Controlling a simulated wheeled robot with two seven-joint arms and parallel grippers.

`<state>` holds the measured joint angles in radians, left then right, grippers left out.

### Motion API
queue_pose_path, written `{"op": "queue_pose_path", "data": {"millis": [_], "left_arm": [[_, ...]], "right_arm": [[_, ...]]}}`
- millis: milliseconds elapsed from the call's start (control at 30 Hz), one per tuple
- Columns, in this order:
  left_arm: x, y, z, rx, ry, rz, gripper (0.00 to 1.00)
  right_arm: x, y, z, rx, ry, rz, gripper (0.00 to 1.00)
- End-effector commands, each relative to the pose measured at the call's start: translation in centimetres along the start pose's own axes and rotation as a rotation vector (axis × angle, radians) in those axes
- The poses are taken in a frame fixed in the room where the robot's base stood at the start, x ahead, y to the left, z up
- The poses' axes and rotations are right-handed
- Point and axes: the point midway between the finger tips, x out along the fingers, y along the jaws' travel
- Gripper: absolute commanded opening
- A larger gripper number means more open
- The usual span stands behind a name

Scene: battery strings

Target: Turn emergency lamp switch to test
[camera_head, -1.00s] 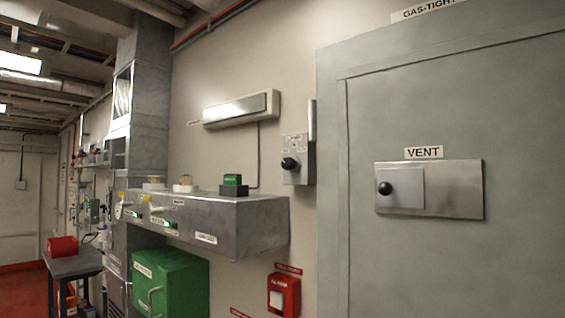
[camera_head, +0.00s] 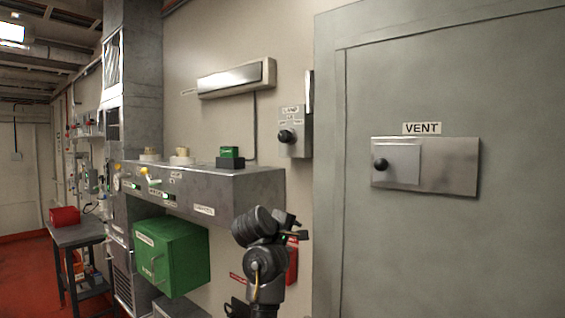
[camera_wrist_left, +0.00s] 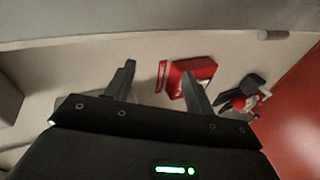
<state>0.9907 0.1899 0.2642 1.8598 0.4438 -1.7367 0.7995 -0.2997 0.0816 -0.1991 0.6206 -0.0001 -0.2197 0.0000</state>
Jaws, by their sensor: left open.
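The emergency lamp switch is a grey wall box (camera_head: 297,141) with a black round knob (camera_head: 287,135) and a "LAMP" label above the knob. The smaller lettering is too small to read. The long emergency lamp (camera_head: 237,78) is on the wall above and to its left. My left gripper (camera_head: 300,226) is below the switch box, apart from it, in front of the wall near the red alarm box. In the left wrist view its two fingers (camera_wrist_left: 158,68) are open with nothing held. The switch does not clearly show in that view. My right gripper is out of view.
A grey metal shelf (camera_head: 235,190) juts out to the left of the switch, with a green-topped button (camera_head: 229,153) on it. The grey door panel with a "VENT" plate (camera_head: 450,165) stands right. A red alarm box (camera_wrist_left: 192,75) is beyond the fingers. A green cabinet (camera_head: 175,258) hangs below.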

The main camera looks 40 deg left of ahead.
Motion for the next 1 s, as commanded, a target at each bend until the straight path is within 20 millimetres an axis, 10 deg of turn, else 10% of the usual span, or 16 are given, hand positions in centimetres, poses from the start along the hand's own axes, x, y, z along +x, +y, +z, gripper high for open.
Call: {"op": "queue_pose_path", "data": {"millis": [200,400,667,1000], "left_arm": [[-8.1,12.6,-5.7,-0.390,-0.076,0.214,0.54],[-14.8,19.0,-9.0,-0.633,-0.187,0.345,0.54],[-17.4,21.0,-10.1,-0.719,-0.238,0.389,0.54],[-14.6,22.9,-9.8,-0.719,-0.241,0.385,0.54]], "right_arm": [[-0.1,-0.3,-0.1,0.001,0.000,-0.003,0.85],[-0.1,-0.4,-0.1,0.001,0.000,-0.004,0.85],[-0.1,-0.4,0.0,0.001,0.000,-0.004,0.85],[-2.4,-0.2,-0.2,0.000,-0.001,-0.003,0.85]]}}
